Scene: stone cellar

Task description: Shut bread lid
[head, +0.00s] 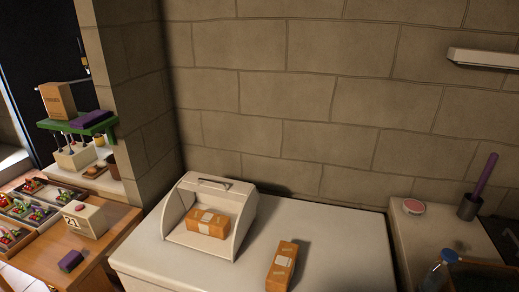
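The bread box (246,232) is a cream bin on the white counter, near its left side by the stone wall. Its lid (203,184), with a dark handle, is up, and the front is open. An orange-brown package (208,222) with a pale label lies inside, seen through the opening. A second similar package (282,266) lies on the counter to the right of the box, apart from it. Neither of my grippers shows in the head view.
The white counter top (340,235) is clear right of the packages. At left, a wooden table (125,218) holds a calendar block (86,220), a purple item (70,261) and trays. At right, another surface holds a purple-handled tool in a holder (467,207) and a bottle (440,270).

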